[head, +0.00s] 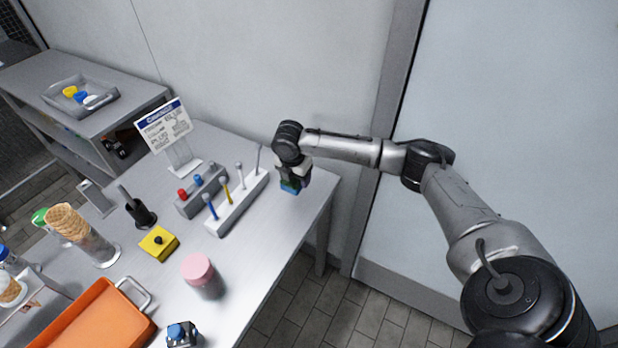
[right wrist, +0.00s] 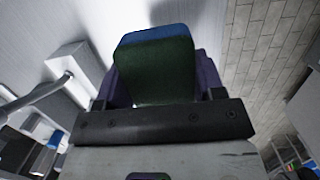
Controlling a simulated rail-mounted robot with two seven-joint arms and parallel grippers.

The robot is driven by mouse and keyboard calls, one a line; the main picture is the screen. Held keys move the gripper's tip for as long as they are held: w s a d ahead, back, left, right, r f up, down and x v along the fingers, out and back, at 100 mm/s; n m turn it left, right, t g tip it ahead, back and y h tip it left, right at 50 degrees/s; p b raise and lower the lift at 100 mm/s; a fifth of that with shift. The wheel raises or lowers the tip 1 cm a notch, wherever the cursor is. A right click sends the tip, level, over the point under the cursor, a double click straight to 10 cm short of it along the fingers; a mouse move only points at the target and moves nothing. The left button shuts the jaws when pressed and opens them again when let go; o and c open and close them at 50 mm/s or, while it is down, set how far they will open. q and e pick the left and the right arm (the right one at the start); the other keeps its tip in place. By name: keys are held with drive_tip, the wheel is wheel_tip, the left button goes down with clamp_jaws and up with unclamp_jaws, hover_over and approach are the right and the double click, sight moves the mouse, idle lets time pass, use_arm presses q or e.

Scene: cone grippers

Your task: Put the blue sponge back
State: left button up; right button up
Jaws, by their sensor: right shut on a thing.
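The blue sponge (right wrist: 155,70) has a blue top edge and a dark green face. It sits between the fingers of my right gripper (right wrist: 155,95), which is shut on it. Purple parts show on both sides of the sponge in the right wrist view. In the head view the right gripper (head: 293,178) points down at the table's far right corner, with the sponge (head: 290,187) low in its jaws. I cannot tell whether the sponge touches the tabletop. My left gripper is not in view.
A white rack with upright tools (head: 236,205) stands just left of the right gripper. A grey block (head: 202,192), a sign (head: 165,127), a yellow block (head: 158,243), a pink-lidded jar (head: 203,276) and an orange tray (head: 100,318) are further left. A wall is behind.

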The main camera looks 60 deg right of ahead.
drive_tip(key=d+b, duration=0.1)
drive_tip(key=d, duration=0.6)
drive_tip(key=shift+w+d, duration=0.1)
drive_tip(key=shift+d, duration=0.25)
drive_tip(key=shift+f+b, duration=0.4)
drive_tip(key=shift+f, duration=0.45)
drive_tip(key=shift+a+f, duration=0.15)
drive_tip(key=shift+f, duration=0.15)
drive_tip(key=f+b, duration=0.1)
drive_tip(key=f, duration=0.1)
drive_tip(key=f+b, duration=0.1)
drive_tip(key=f, duration=0.2)
drive_tip(key=shift+d, duration=0.2)
drive_tip(key=shift+r, duration=0.15)
drive_tip(key=o, duration=0.9)
drive_tip(key=shift+c, duration=0.2)
